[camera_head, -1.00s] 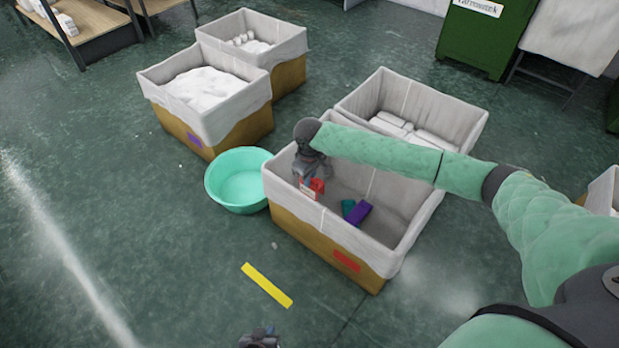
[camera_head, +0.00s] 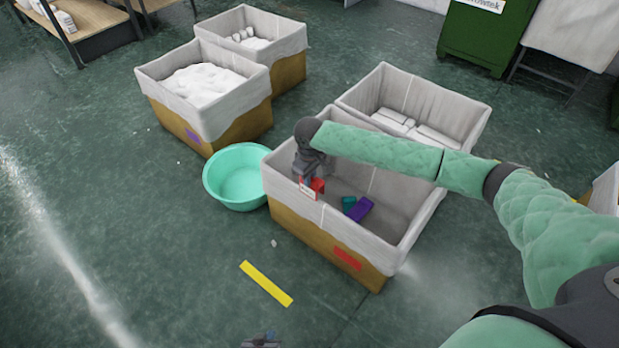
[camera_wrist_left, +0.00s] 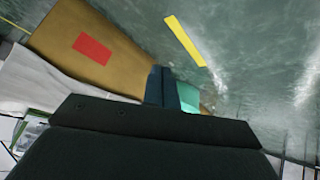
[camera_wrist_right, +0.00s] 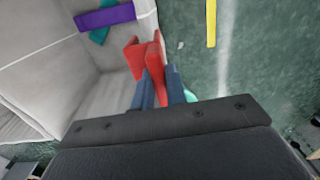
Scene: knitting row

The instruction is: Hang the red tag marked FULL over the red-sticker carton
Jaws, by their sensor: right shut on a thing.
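The red-sticker carton (camera_head: 322,243) stands at centre, brown with a pale liner; its red sticker (camera_head: 347,258) is on the near side and also shows in the left wrist view (camera_wrist_left: 92,48). My right gripper (camera_head: 309,179) is shut on the red tag (camera_head: 318,185) at the carton's near-left rim. The tag's pale face shows outside the wall and a red part inside, so it appears to straddle the rim. In the right wrist view the tag (camera_wrist_right: 154,62) shows two flaps; its lettering is unreadable. My left gripper (camera_wrist_left: 162,88) is shut and empty, low in front of the carton.
Purple (camera_head: 361,209) and teal (camera_head: 348,203) pieces lie inside the carton. A teal basin (camera_head: 236,178) stands close on its left. Other lined cartons stand behind it (camera_head: 468,121) and at back left (camera_head: 237,132). A yellow floor strip (camera_head: 266,284) lies in front on clear floor.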

